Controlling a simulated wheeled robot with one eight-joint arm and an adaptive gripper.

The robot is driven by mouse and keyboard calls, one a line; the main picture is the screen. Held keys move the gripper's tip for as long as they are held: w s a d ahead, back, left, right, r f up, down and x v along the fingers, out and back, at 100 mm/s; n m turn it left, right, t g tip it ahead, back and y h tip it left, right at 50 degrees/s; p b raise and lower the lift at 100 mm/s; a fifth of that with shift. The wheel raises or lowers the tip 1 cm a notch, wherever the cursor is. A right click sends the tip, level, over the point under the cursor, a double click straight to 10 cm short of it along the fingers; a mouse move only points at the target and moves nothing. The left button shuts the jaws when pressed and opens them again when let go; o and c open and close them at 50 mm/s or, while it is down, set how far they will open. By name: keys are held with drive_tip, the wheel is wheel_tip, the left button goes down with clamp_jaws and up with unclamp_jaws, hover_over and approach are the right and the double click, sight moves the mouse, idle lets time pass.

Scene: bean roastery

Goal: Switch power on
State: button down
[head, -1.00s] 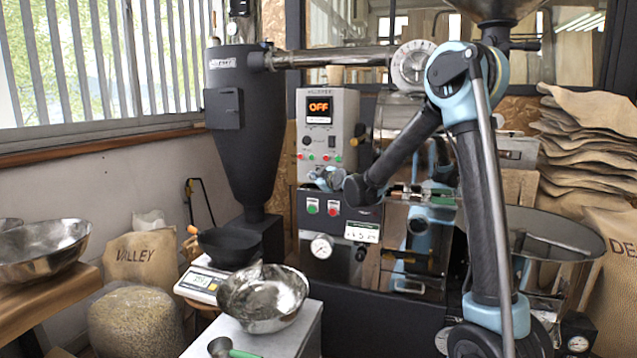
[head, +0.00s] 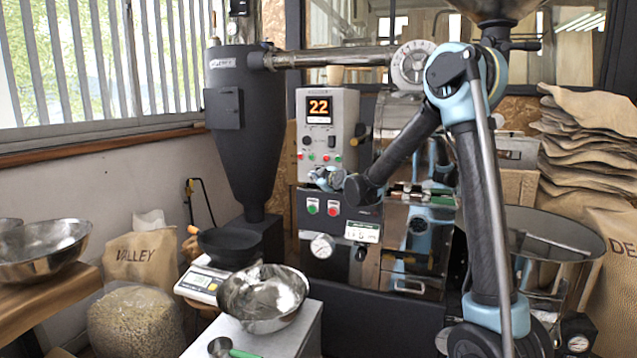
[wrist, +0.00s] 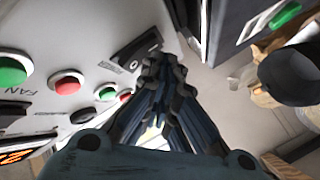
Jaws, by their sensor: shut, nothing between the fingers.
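The grey control panel (head: 343,105) of the roaster is in the middle of the head view. Its display (head: 319,109) is lit and reads 22 in orange. A black rocker switch (head: 332,142) sits on the panel front; it also shows in the wrist view (wrist: 136,47), with small markings on it. My gripper (head: 323,176) is in front of the panel's lower part. In the wrist view my gripper (wrist: 164,68) is shut and empty, its fingertips close beside the rocker. I cannot tell whether they touch it.
Red and green buttons surround the rocker in the wrist view, including a red one (wrist: 67,82). A lower box carries green and red buttons (head: 322,207). A steel bowl (head: 263,297), a scale (head: 201,283) and a black cyclone (head: 243,130) stand to the left.

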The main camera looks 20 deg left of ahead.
drive_tip(key=shift+s, duration=0.15)
drive_tip(key=shift+s+r, duration=0.1)
drive_tip(key=shift+s, duration=0.45)
drive_tip(key=shift+s+a+r, duration=0.1)
drive_tip(key=shift+s+r, duration=0.05)
drive_tip(key=shift+s, duration=1.1)
drive_tip(key=shift+s+a+r, duration=0.1)
drive_tip(key=shift+s+r, duration=0.05)
drive_tip(key=shift+s, duration=1.05)
